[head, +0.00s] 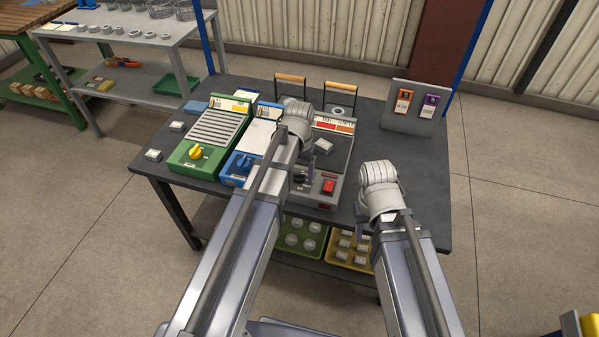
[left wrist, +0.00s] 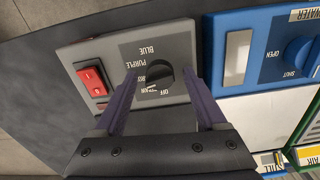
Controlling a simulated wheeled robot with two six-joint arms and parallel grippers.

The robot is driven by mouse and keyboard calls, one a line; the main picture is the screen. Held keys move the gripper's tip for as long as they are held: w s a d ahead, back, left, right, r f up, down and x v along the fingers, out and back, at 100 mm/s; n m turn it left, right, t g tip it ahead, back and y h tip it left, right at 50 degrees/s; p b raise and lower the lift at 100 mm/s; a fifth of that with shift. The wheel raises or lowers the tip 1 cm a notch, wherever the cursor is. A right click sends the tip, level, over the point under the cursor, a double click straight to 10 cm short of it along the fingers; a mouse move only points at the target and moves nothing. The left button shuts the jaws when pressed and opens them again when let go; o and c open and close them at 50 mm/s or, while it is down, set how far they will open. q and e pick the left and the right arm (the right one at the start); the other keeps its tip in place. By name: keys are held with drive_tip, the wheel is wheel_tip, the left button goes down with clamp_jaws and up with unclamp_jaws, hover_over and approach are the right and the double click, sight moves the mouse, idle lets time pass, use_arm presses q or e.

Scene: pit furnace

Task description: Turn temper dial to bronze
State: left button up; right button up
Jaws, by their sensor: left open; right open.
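The temper dial (left wrist: 158,72) is a black knob on a grey control panel in the left wrist view. Around it I read BLUE, PURPLE and OFF; other labels are partly covered by a finger. A light mark shows at the knob's lower edge; I cannot tell exactly which label it faces. My left gripper (left wrist: 160,77) is open, with one purple finger on each side of the knob; I cannot tell if they touch it.
A red switch (left wrist: 91,80) sits beside the dial on the grey unit. A blue unit (left wrist: 270,60) with an OPEN/SHUT knob adjoins it. A green unit (head: 205,165) with a yellow knob stands further left. Tags hang on a grey board (head: 418,122).

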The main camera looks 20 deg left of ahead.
sight(300, 173)
use_arm(q)
drive_tip(key=shift+r, duration=0.1)
use_arm(e)
drive_tip(key=shift+r, duration=0.1)
use_arm(q)
wheel_tip(300, 173, up, 8)
drive_tip(key=p, duration=0.8)
use_arm(e)
wheel_tip(300, 173, up, 8)
drive_tip(key=shift+f, duration=0.2)
use_arm(q)
drive_tip(key=shift+f, duration=0.2)
